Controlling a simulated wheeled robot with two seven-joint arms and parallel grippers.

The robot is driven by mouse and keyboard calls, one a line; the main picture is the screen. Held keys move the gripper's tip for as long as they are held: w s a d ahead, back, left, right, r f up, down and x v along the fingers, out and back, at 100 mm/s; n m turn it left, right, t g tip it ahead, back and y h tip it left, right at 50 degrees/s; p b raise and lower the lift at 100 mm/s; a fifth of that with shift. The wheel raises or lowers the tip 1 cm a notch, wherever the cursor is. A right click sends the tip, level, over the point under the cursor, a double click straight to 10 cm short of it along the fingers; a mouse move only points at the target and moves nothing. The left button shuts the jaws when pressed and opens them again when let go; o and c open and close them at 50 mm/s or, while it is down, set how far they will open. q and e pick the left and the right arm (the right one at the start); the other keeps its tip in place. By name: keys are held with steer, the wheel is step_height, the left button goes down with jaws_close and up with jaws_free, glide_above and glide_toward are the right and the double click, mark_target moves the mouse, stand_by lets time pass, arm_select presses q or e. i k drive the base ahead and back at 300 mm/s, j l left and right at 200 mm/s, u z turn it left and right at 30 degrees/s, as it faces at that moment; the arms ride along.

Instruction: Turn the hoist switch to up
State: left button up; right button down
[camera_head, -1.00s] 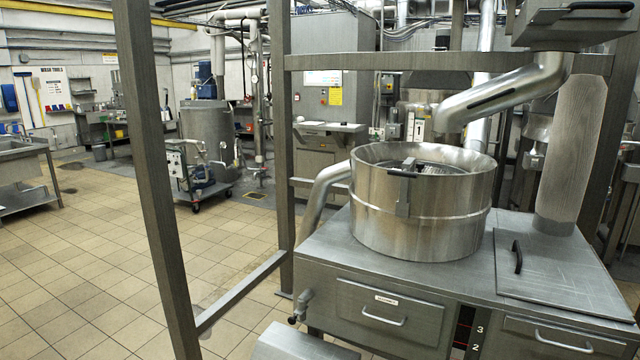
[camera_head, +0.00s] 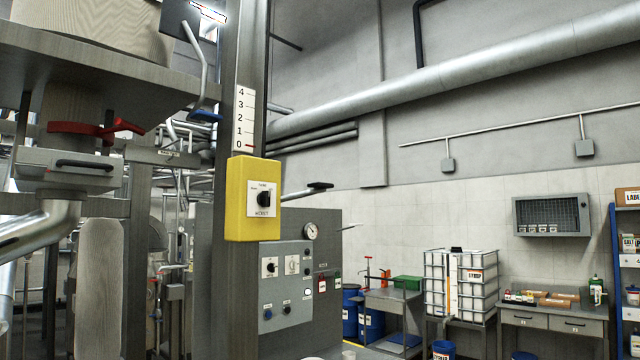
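The hoist switch (camera_head: 264,199) is a black rotary knob on a white plate. The plate is set in a yellow box (camera_head: 239,222) fixed to a grey steel post, left of the middle of the head view. Small print around the knob is too small to read surely, so I cannot tell its setting. A white scale (camera_head: 244,118) marked 0 to 4 is on the post above the box, with a red mark near 0. Neither of my grippers is in view.
A grey control panel (camera_head: 286,287) with knobs and a round gauge (camera_head: 311,231) stands below and right of the box. A black-ended lever (camera_head: 319,186) sticks out beside it. A red-handled valve (camera_head: 95,128) hangs at left. Drums, benches and a caged tank (camera_head: 461,285) stand farther right.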

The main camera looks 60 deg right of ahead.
mark_target(263, 197)
steer(key=z, duration=1.5)
